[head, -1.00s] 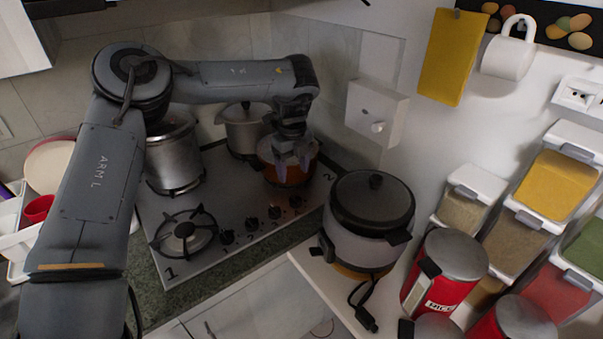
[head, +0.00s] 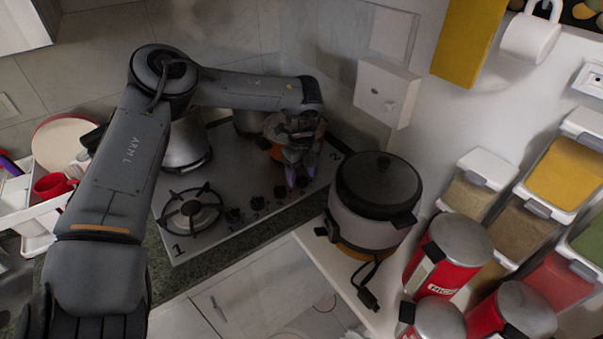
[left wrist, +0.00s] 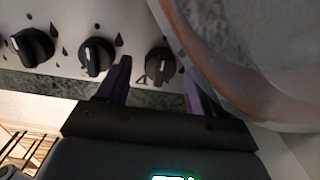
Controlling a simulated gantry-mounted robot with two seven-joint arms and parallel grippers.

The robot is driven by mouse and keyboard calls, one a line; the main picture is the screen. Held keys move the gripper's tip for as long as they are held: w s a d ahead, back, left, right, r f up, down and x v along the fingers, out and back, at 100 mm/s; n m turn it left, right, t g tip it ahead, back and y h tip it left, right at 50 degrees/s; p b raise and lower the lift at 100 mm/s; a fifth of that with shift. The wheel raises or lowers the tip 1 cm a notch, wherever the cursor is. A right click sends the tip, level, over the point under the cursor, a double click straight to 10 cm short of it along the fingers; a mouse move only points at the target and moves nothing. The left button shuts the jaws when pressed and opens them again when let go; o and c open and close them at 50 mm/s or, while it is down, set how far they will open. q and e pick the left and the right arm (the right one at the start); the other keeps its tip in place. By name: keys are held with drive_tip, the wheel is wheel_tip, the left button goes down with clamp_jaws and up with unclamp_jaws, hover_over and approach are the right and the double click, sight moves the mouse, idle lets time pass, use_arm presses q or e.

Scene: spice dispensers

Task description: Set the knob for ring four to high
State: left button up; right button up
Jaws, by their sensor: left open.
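The hob (head: 215,238) has a row of black knobs along its front edge. The knob for ring four (left wrist: 158,66), near a printed "4", is the rightmost of three in the left wrist view. My left gripper (left wrist: 157,82) is open, its purple-grey fingers on either side of that knob and apart from it as far as I can tell. In the head view my left gripper (head: 299,182) points down at the right end of the knob row and hides that knob. Two other knobs (left wrist: 97,57) (left wrist: 32,47) lie to the left. My right gripper is out of view.
A rice cooker (head: 370,225) stands close to the right of the hob. Metal pots (head: 185,148) stand at the back, and an orange pot (head: 273,150) is partly behind my gripper. Burner one (head: 190,210) is bare. Red canisters (head: 450,255) stand at the right.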

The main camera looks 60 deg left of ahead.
use_arm(q)
drive_tip(key=shift+f, duration=0.2)
drive_tip(key=c, duration=1.1)
drive_tip(key=shift+o, duration=0.2)
